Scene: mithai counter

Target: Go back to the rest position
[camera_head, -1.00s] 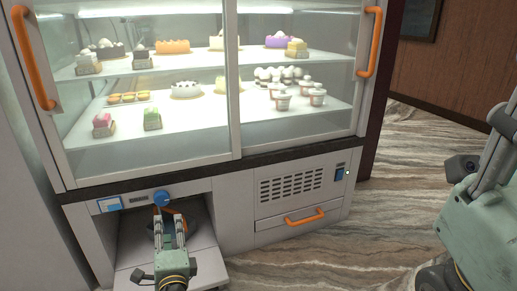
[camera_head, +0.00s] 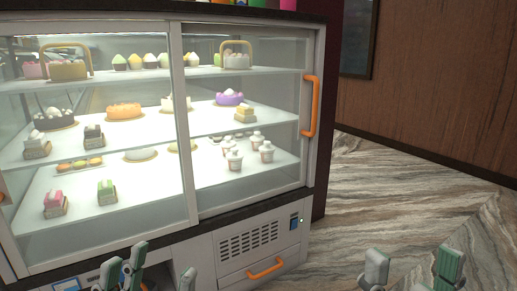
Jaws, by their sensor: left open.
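My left gripper (camera_head: 154,275) shows at the bottom left edge, in front of the lower part of the display case (camera_head: 213,209). Its grey-green fingers stand apart with nothing between them, and the rest of it is cut off by the frame. My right gripper (camera_head: 412,267) shows at the bottom right over the floor. Its fingers are spread apart and empty. Both grippers point upward in the picture, and no arm links show.
The display case has closed glass doors and holds cakes and white cups (camera_head: 235,160). An orange door handle (camera_head: 311,106) and an orange drawer handle (camera_head: 266,268) stick out. The marble-patterned floor (camera_head: 385,200) is clear, with a wooden wall (camera_head: 440,95) behind.

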